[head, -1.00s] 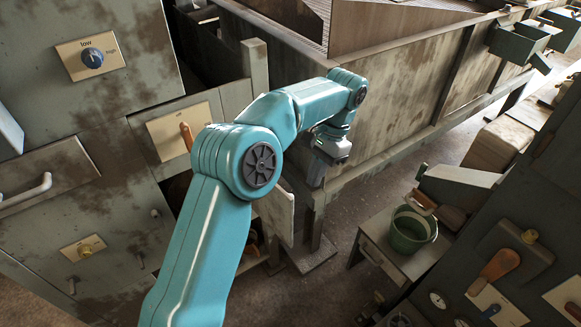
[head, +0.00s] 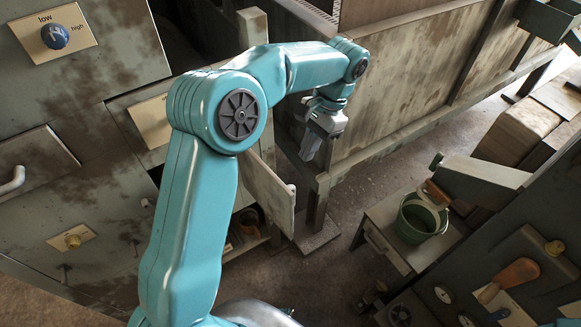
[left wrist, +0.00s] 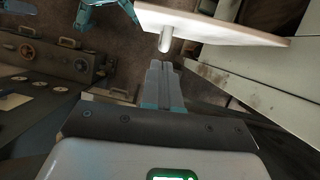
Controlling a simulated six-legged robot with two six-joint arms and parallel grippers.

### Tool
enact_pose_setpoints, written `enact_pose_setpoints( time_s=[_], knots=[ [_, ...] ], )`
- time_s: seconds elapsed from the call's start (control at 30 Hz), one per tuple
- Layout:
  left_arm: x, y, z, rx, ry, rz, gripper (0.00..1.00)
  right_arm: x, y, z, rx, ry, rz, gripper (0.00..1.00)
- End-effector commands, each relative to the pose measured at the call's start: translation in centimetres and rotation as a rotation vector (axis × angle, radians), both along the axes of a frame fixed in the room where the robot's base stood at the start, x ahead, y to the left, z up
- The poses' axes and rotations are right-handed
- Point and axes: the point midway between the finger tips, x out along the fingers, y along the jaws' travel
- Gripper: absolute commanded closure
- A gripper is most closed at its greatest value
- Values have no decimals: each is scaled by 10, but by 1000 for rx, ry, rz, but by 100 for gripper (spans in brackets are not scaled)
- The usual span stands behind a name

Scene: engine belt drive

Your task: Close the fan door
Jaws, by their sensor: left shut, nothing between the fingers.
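The fan door is a small pale panel (head: 268,192) that stands open, sticking out from the cabinet front in the head view. Its far edge carries a small knob. In the left wrist view the door (left wrist: 225,24) crosses the top, and its rounded knob (left wrist: 166,38) points down toward my fingers. My left gripper (head: 309,153) is shut and empty. It hangs just beyond the door's free edge in the head view. In the left wrist view its fingertips (left wrist: 164,68) lie just below the knob, with a small gap showing. My right gripper is not in view.
A green bucket (head: 418,222) stands on a small table at right. Floor between is clear.

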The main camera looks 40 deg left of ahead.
Motion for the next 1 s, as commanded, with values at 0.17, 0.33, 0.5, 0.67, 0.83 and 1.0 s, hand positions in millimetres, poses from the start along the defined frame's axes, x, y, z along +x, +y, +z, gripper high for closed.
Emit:
enact_pose_setpoints(
  time_s=[0.17,0.33,0.5,0.67,0.83,1.0],
  knots=[
    [-15,5,-37,0,5,2,100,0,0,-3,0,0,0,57],
    [-36,12,-32,0,2,1,100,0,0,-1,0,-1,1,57],
    [-46,16,-33,0,2,1,100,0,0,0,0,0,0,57],
    [-47,17,-33,0,3,0,100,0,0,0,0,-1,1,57],
    [-47,17,-33,0,3,0,100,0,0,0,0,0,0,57],
    [-47,17,-33,0,3,-3,100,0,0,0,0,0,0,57]
  ],
)
